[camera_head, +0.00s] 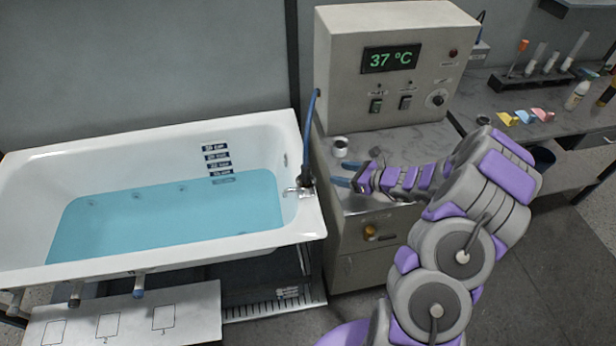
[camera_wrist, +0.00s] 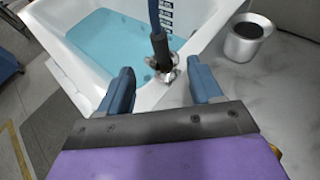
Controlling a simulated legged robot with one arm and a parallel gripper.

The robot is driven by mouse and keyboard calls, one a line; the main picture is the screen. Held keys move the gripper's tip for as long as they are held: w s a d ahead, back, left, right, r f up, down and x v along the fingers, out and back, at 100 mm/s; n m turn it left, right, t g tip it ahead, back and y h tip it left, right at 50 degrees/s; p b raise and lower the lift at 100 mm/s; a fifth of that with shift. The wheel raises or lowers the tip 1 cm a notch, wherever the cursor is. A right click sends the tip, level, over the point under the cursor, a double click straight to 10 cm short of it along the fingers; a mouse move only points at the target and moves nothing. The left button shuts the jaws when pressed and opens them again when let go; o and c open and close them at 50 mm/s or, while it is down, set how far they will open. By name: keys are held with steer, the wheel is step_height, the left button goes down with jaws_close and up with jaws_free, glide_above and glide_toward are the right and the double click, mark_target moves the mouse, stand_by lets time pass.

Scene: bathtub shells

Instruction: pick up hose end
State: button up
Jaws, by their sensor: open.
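The blue hose (camera_head: 311,121) hangs down from the side of the control box to the tub's right rim in the head view. Its dark end (camera_head: 306,181) is at the chrome tap (camera_head: 295,191). In the wrist view the dark hose end (camera_wrist: 160,50) hangs upright at the tap (camera_wrist: 164,73), ahead of my jaws and between their lines. My gripper (camera_wrist: 162,84) has its two blue fingers apart with nothing between them. In the head view my gripper (camera_head: 338,174) is just right of the hose end, apart from it, over the counter edge.
The white bathtub (camera_head: 250,132) holds blue water. A metal cup (camera_head: 340,147) stands on the counter close to my gripper, and shows at right in the wrist view (camera_wrist: 249,38). The control box (camera_head: 395,75) reads 37 °C behind. A white board (camera_head: 125,315) lies in front of the tub.

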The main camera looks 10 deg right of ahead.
mark_target(309, 168)
steer(key=x, duration=0.3)
steer(key=b+x, duration=0.1)
steer(key=x, duration=0.5)
steer(key=shift+s+a+r, duration=0.1)
steer(key=shift+s+a, duration=0.2)
steer(key=shift+a, duration=0.15)
steer(key=shift+w+a, duration=0.15)
steer(key=shift+w, duration=0.15)
steer(key=b+x, duration=0.2)
steer(key=x, duration=0.3)
steer(key=shift+w+a+f, duration=0.1)
steer(key=shift+w+f, duration=0.15)
steer(key=shift+w, duration=0.1)
steer(key=shift+d, duration=0.25)
steer(key=shift+c, duration=0.5)
steer(key=shift+d, duration=0.15)
steer(key=c, duration=0.3)
steer(key=shift+a, duration=0.25)
steer(key=c, duration=0.6)
jaws_close()
